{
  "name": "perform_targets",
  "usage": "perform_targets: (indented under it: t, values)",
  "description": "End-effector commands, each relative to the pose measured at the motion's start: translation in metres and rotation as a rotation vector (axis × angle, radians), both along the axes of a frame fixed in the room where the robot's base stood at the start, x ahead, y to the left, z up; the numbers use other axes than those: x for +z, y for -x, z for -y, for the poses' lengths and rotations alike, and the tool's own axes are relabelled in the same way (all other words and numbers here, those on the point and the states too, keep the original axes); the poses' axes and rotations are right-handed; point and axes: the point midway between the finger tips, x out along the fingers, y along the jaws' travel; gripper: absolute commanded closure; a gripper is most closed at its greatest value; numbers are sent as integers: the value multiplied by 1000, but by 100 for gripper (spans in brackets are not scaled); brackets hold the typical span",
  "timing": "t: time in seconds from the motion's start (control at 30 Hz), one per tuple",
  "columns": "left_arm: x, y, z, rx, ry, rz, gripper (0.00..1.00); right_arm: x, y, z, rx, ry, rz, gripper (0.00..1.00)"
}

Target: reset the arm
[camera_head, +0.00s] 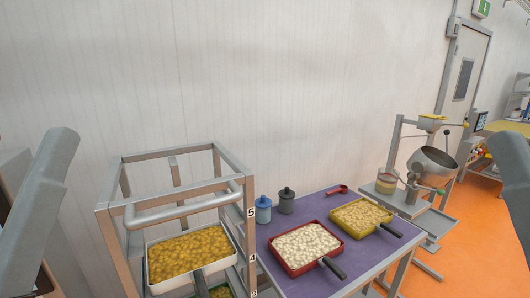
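Parts of my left arm (40,200) show at the left edge and part of my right arm (512,170) at the right edge. Neither gripper's fingers are in the picture. Neither arm is seen touching anything on the table or rack.
A metal rack (172,217) holds a tray of yellow pieces (190,255). The purple table (290,222) beside it bears a red tray (305,247), a yellow tray (361,217), a red scoop (338,190), a blue canister (263,209) and a grey canister (286,201). A metal-bowl machine (430,165) stands right.

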Motion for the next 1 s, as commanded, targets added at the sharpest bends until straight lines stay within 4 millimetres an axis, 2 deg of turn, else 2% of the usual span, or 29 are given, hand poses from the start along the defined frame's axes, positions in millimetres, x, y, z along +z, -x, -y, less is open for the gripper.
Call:
perform_targets:
  t: [0.03,0.17,0.4,0.53,0.6,0.7,1.0]
  values:
    - [41,0,0,1,-1,0,19,41,0,0,0,0,0,50]
    - [102,0,0,2,-1,0,19,102,0,0,0,0,-1,50]
    - [219,0,0,3,-1,-1,19,219,0,0,0,0,-1,50]
    - [274,0,0,4,-1,-1,19,274,0,0,0,0,-1,50]
    - [294,0,0,4,-1,-1,19,295,0,0,0,0,-1,50]
    - [311,0,0,4,-1,-1,19,311,0,0,0,0,-1,50]
    - [310,0,0,4,-1,-1,19,310,0,0,0,0,-2,50]
